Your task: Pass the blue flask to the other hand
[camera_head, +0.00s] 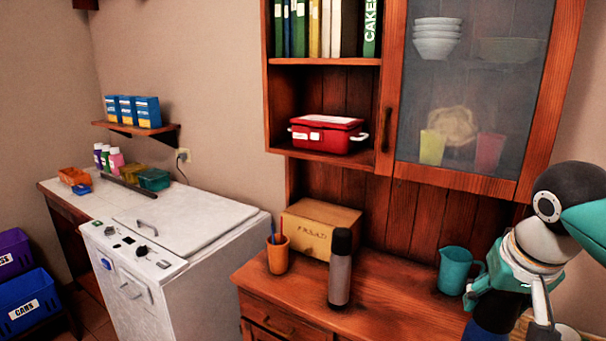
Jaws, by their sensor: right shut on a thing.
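My right gripper (515,296) is at the lower right, with its arm coming in from the right edge. It is shut on a dark blue thing, which looks like the blue flask (492,314). Only part of the flask shows, and the gripper and the picture's bottom edge hide the rest. I cannot tell its tilt, or whether it is clear of the counter. My left gripper is not in view.
On the wooden counter (300,295) stand a grey flask with a black top (340,272), an orange pencil cup (278,257), a bread box (320,229) and a teal jug (456,271) beside my right gripper. A glass-door cabinet (470,100) hangs above.

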